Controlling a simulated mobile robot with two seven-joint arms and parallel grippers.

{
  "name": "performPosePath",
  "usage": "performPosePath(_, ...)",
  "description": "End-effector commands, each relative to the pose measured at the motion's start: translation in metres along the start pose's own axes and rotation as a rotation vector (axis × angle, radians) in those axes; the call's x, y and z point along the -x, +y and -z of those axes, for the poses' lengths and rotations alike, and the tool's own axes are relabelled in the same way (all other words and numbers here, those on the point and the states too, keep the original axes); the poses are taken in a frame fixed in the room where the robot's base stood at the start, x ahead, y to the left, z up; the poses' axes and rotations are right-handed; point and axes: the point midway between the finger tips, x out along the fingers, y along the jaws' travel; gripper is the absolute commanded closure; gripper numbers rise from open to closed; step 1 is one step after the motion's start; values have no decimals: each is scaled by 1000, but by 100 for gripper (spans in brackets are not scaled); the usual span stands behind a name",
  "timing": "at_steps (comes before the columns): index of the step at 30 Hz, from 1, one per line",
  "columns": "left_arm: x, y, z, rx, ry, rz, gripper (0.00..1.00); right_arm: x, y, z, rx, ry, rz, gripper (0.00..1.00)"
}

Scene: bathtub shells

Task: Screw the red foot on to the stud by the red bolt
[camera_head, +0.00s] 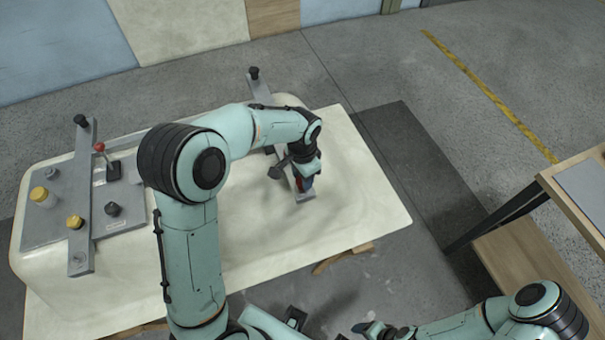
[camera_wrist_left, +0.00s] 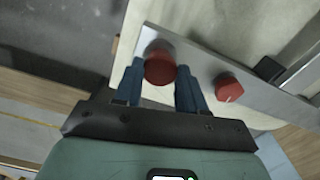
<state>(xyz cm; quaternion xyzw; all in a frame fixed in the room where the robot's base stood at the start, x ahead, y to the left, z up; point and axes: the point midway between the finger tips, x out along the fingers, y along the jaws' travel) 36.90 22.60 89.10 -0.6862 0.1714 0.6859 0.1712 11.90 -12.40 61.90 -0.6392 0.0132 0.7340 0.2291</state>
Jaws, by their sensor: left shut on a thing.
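The red foot (camera_wrist_left: 160,68) is a short red cylinder between the blue fingers of my left gripper (camera_wrist_left: 158,84), which is shut on it. It sits at the end of a grey metal bar (camera_wrist_left: 204,64); its underside and any stud beneath are hidden. The red bolt (camera_wrist_left: 228,88), with a faceted head, is on the same bar to the right of the foot. In the head view my left gripper (camera_head: 305,180) is over the near end of the bar, with a little red showing. My right gripper (camera_head: 370,328) is at the bottom edge, its fingers unclear.
The bar lies across an upturned cream tub shell (camera_head: 350,215). A second bar (camera_head: 82,180) with a black foot (camera_head: 81,121) crosses the shell's left side, beside a grey plate with yellow-topped parts and a red-knobbed lever (camera_head: 100,148). A wooden table (camera_head: 530,255) stands at right.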

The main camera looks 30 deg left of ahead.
Motion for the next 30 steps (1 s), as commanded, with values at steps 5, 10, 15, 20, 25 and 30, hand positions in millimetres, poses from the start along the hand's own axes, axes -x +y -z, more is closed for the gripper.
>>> performPosePath(5, 1, 0, 0, -301, -2, -1, 90, 9, -4, 4, 2, 6, 2, 30)
performPosePath(10, 1, 0, 0, -521, -1, -1, 90, 14, -7, 6, 3, 10, 3, 30)
performPosePath(15, 0, 0, 0, -586, -1, 1, 90, 15, -8, 7, 4, 10, 4, 30)
performPosePath(20, 0, 0, 0, -585, -1, 1, 90, 14, -7, 6, 3, 10, 3, 30)
performPosePath(25, 0, 0, 0, -583, -1, 1, 30, 14, -7, 6, 3, 10, 3, 30)
performPosePath(30, 0, 0, 0, -582, -1, 1, 37, 14, -7, 6, 3, 10, 3, 30)
